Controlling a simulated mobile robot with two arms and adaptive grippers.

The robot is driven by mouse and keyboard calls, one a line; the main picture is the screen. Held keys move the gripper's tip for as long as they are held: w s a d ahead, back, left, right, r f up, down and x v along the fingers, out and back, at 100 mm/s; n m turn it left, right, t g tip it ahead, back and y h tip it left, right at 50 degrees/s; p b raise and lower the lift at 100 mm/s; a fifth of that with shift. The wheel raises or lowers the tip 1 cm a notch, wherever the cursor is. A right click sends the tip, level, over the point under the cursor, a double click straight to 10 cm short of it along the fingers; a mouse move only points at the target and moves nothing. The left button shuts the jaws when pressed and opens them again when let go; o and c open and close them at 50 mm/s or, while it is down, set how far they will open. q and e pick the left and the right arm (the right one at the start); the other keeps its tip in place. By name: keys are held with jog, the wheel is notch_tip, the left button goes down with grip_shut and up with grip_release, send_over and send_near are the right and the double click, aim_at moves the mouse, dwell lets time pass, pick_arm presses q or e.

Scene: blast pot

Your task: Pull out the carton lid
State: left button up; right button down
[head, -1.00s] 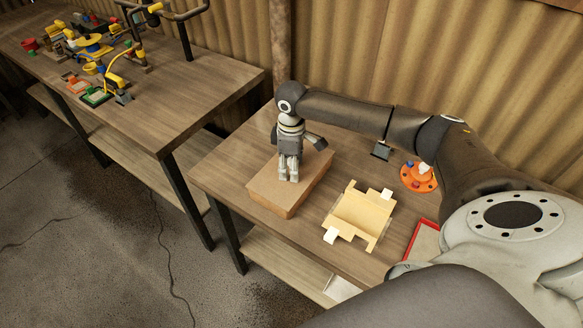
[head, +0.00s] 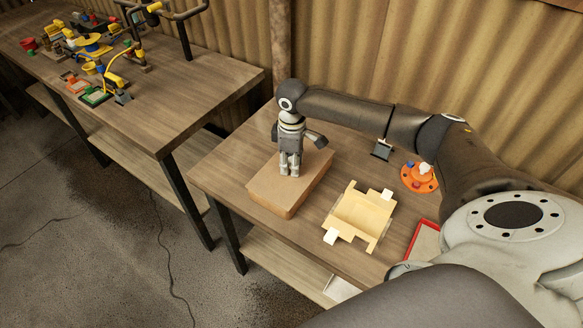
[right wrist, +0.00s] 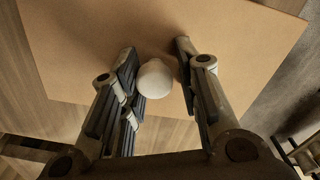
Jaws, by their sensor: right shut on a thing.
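The brown carton (head: 262,192) stands on the near wooden table, with its flat lid on top. My right gripper (head: 290,175) points down over the lid. In the right wrist view the lid is a broad brown sheet (right wrist: 90,45) with a round white knob (right wrist: 155,79) on it. The knob sits between the fingers of my right gripper (right wrist: 160,85), which are shut on it. In the head view the fingers hide the knob. I cannot tell whether the lid has moved from the carton. My left gripper is not in view.
A cream open tray with white tabs (head: 362,215) lies right of the carton. An orange disc (head: 418,177) and a red-edged tray (head: 424,240) are farther right. A second table (head: 170,100) with colourful parts stands at the left, across a gap. A corrugated wall is behind.

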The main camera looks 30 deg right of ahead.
jog(key=shift+s+f, duration=0.35)
jog(key=shift+f, duration=0.3)
jog(key=shift+r+p, duration=0.45)
jog(key=shift+p, duration=0.6)
jog(key=shift+w, duration=0.1)
jog(key=shift+w+d+r+p, duration=0.15)
jog(key=shift+r+p, duration=0.6)
jog(key=shift+p, duration=0.05)
jog(key=shift+r+p, duration=1.45)
jog(key=shift+p, duration=0.25)
